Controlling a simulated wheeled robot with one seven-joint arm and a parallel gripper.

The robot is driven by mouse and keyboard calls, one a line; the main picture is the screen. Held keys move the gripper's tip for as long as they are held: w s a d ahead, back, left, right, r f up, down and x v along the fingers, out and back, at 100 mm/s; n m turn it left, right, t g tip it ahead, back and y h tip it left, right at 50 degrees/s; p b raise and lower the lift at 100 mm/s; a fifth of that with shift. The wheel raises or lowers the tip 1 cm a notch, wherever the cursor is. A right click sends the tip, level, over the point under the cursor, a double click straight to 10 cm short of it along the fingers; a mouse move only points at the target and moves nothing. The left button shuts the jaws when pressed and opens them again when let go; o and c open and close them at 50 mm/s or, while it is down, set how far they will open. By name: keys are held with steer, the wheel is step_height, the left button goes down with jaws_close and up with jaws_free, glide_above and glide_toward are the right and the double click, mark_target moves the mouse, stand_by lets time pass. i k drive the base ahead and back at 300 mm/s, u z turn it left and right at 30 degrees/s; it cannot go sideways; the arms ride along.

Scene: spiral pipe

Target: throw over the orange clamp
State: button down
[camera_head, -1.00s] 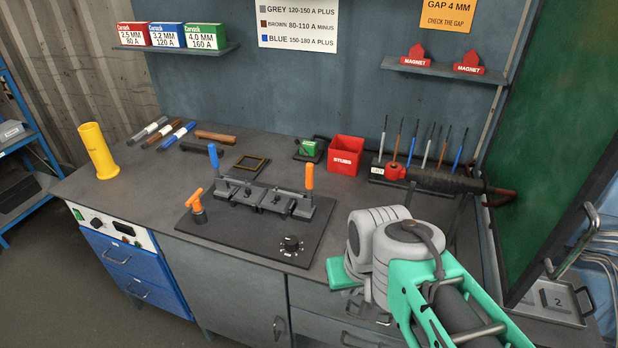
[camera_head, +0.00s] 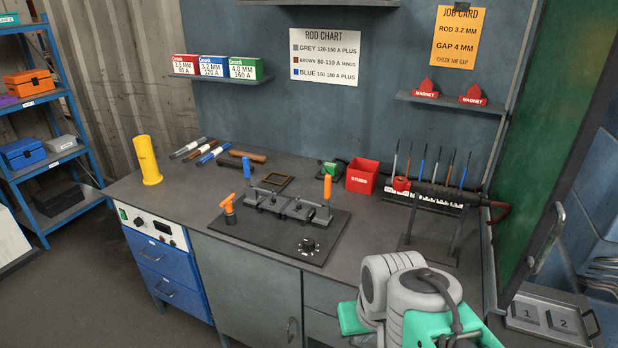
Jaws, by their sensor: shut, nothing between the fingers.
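A dark fixture plate (camera_head: 275,236) lies on the bench with a row of grey clamp blocks. At its right end an upright lever with an orange handle (camera_head: 327,188) stands on a grey clamp. My arm's grey joints and green shell fill the bottom right, apart from the fixture. My gripper's fingers do not show.
A black dial (camera_head: 307,246) sits at the plate's front. A yellow tube (camera_head: 147,160), several rods and a red box (camera_head: 362,177) stand on the bench (camera_head: 210,189). A rod rack (camera_head: 425,200) and a dark torch-like tool are at the right. The bench's front-left is clear.

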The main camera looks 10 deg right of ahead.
mark_target(328, 178)
steer(key=u, duration=0.6)
steer(key=i, duration=0.6)
steer(key=u, duration=0.6)
steer(key=i, duration=0.55)
